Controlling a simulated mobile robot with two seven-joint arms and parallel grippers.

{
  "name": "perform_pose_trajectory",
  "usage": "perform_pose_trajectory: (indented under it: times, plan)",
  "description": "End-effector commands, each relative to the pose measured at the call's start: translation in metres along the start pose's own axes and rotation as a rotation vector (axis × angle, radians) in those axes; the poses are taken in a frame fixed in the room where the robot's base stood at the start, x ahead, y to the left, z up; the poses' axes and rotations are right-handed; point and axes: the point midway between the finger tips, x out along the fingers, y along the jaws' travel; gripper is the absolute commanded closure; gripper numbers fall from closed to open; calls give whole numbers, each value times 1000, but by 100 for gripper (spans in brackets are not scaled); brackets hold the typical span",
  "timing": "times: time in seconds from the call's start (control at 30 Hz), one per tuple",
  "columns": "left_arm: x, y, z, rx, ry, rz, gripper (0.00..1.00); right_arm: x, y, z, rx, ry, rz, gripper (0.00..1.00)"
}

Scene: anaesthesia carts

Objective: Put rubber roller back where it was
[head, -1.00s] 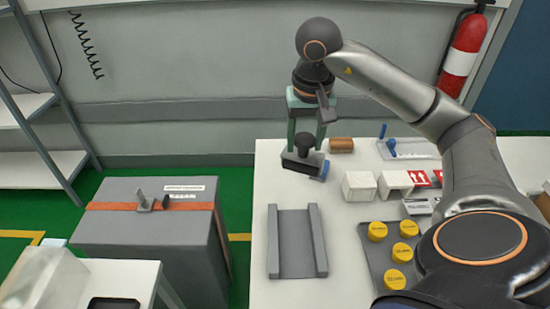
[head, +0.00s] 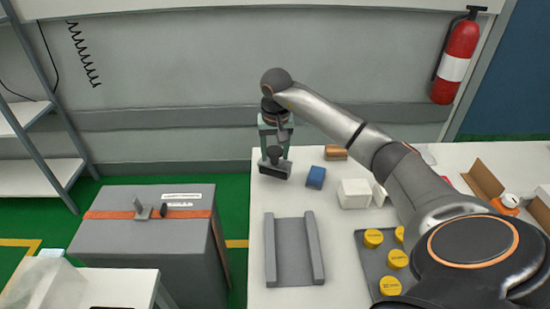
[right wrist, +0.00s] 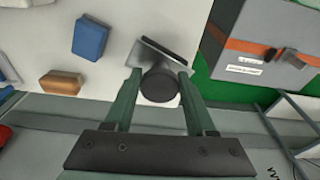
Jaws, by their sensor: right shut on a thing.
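My right gripper (head: 275,140) points down over the back left corner of the white table. It is shut on the dark knob of a tool with a flat dark block below, which I take to be the rubber roller (head: 274,168). In the right wrist view, the roller's round knob (right wrist: 160,85) sits between the green fingers (right wrist: 157,80), with the block beyond it, close to the table edge. I cannot tell whether the block touches the table. My left gripper is not in view.
A blue block (head: 316,177), a brown block (head: 335,153) and a white box (head: 354,193) stand to the right. A grey channel-shaped tray (head: 294,260) lies empty in front. Yellow-lidded jars (head: 397,259) stand at right. A grey case (head: 150,240) stands left of the table.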

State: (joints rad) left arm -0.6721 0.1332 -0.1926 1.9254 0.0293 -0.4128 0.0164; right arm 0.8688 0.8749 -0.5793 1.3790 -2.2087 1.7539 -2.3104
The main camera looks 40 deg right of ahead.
Motion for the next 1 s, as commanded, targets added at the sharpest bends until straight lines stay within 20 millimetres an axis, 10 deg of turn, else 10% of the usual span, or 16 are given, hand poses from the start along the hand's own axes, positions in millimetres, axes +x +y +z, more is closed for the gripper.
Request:
perform_pose_trajectory:
  times: [0.5, 0.53, 0.77, 1.0]
  plan:
    - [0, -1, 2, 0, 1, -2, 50, 25, 0, 5, 0, 0, 0, 96]
    - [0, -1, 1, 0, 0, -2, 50, 25, 0, 5, 0, -2, 0, 42]
    - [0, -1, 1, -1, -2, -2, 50, 24, 0, 5, 0, -2, 0, 16]
    - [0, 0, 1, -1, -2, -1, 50, 24, 0, 5, -1, -2, 0, 14]
